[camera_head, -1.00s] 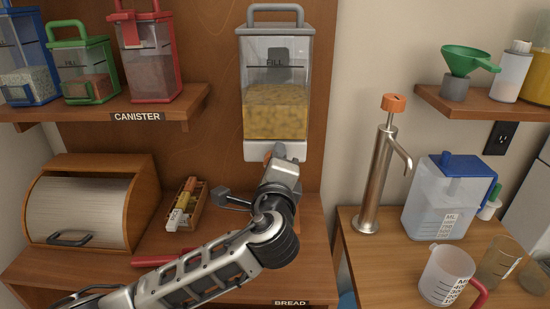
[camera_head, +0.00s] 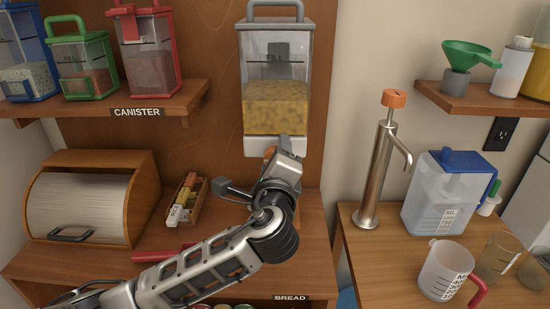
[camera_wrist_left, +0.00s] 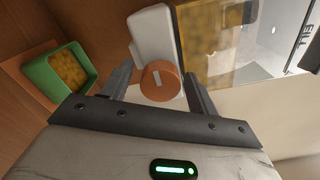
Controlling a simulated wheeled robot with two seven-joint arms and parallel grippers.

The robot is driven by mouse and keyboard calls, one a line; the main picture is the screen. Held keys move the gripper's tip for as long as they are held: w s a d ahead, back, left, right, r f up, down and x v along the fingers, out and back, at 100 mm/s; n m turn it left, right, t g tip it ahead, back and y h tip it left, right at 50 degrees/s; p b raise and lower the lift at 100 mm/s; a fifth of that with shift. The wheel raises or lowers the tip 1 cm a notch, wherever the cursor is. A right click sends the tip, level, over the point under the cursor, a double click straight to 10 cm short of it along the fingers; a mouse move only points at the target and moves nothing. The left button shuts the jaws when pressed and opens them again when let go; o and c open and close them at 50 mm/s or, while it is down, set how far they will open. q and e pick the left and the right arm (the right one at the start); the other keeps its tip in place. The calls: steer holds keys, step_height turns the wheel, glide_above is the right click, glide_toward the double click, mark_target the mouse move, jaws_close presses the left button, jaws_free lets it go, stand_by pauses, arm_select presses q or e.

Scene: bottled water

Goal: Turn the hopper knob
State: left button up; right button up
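The hopper (camera_head: 275,75) is a clear wall-mounted bin with a grey lid and handle, part filled with yellow-brown grains. Its white base (camera_head: 262,146) sits just above my left gripper in the head view. The orange hopper knob (camera_wrist_left: 160,81) shows in the left wrist view with a pale mark on its face. My left gripper (camera_wrist_left: 157,84) is open, one dark finger on each side of the knob; I cannot tell whether the fingers touch it. In the head view the knob (camera_head: 269,152) is mostly hidden by the gripper. My right gripper is not in view.
A green container of grains (camera_wrist_left: 62,79) stands below the hopper. A bread box (camera_head: 85,205) and a small crate of packets (camera_head: 186,200) are left of my arm. A metal pump (camera_head: 380,165) and blue-lidded jug (camera_head: 447,200) stand right. Canisters line the upper left shelf (camera_head: 135,104).

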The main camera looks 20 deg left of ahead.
arm_select(q)
steer(key=b+v, duration=0.2)
steer(key=v, duration=1.4)
